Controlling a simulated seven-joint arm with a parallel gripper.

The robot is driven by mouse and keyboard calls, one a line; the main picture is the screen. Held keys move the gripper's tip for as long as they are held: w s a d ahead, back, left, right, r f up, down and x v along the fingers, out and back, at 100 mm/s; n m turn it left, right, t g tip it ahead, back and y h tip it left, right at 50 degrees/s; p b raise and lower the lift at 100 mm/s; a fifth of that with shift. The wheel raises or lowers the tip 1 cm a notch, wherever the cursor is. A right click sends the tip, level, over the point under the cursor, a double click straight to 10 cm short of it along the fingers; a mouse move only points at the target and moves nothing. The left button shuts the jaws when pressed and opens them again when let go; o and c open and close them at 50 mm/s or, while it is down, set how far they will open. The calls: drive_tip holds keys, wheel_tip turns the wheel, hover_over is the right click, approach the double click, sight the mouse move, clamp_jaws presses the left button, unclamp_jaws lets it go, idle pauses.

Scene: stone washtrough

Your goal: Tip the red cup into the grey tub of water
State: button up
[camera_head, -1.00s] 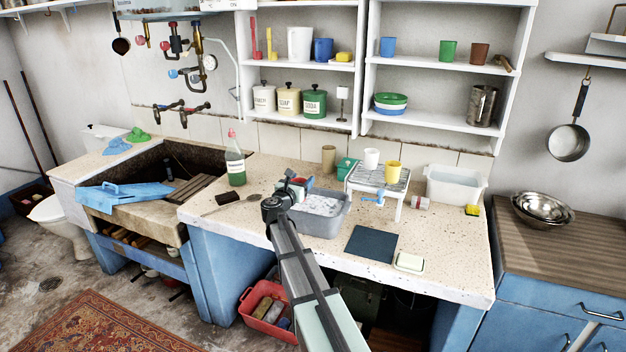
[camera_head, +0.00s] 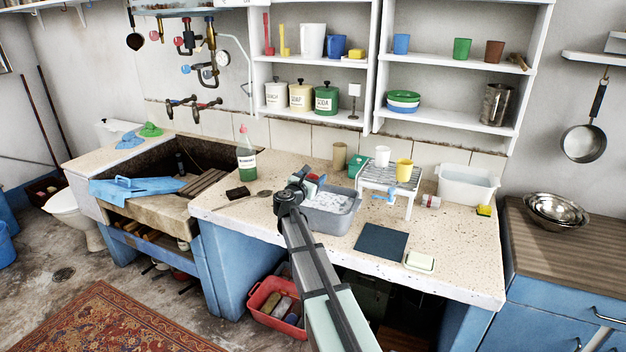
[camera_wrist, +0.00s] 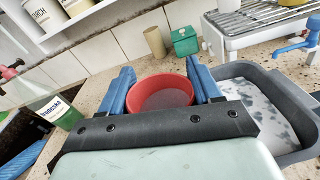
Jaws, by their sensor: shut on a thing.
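My gripper (camera_wrist: 160,72) is shut on the red cup (camera_wrist: 163,84), with a blue finger on each side of it. The wrist view looks into the cup's open mouth; its inside is reddish-grey, and I cannot tell how full it is. In the head view the cup (camera_head: 311,177) is a small patch of red, mostly hidden by my gripper (camera_head: 306,184), at the tub's back left. The grey tub (camera_head: 345,222) stands on the counter with pale, mottled water in it. In the wrist view the tub (camera_wrist: 291,158) lies right of the cup.
A white rack (camera_head: 410,190) with a white cup (camera_head: 382,156) and a yellow cup (camera_head: 403,170) stands right of the tub. A green box (camera_head: 356,167) and a tan cup (camera_head: 339,156) are behind. A green bottle (camera_head: 246,160) stands left. A dark mat (camera_head: 381,242) lies in front right.

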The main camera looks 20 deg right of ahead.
drive_tip(key=shift+s+d+m+y, duration=0.15)
drive_tip(key=shift+d+m+y, duration=0.15)
drive_tip(key=shift+m, duration=0.6)
drive_tip(key=shift+s+d+f+m, duration=0.1)
drive_tip(key=shift+s+d+m, duration=0.05)
drive_tip(key=shift+m, duration=0.55)
drive_tip(key=shift+d, duration=0.1)
drive_tip(key=shift+m, duration=0.3)
drive_tip(key=shift+s+d+f+m+y, duration=0.25)
drive_tip(key=shift+m+y, duration=0.25)
drive_tip(key=shift+m, duration=0.3)
drive_tip(key=shift+d, duration=0.1)
idle(0.4)
